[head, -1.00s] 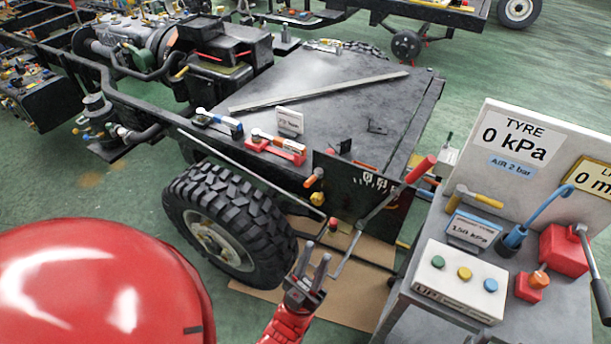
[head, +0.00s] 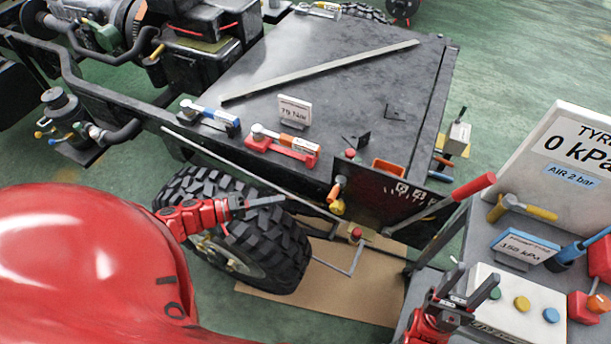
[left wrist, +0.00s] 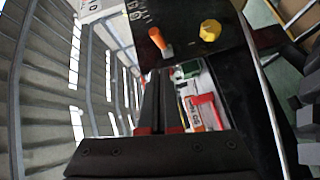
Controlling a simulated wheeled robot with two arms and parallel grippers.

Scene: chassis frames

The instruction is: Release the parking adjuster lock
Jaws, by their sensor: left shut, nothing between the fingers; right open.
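A dark panel (head: 385,212) at the frame's corner carries an orange-handled knob (head: 338,190) and a yellow knob (head: 337,208). Both also show in the left wrist view, the orange knob (left wrist: 160,42) left of the yellow knob (left wrist: 210,31). I cannot tell which part is the parking adjuster lock. A red-handled lever (head: 473,187) slants up right of the panel. A red knob (head: 355,233) sits below it, above a bent rod (head: 340,270). My left gripper (head: 276,201) is shut and empty, in front of the tyre, left of the knobs. My right gripper (head: 468,284) is open and empty by the cart.
The big tyre (head: 205,185) stands below the frame, over a cardboard sheet (head: 300,305). A cart at right holds a button box (head: 500,305), a hammer (head: 525,207) and a gauge board (head: 575,145). Torque tools (head: 283,144) lie on the deck (head: 350,90).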

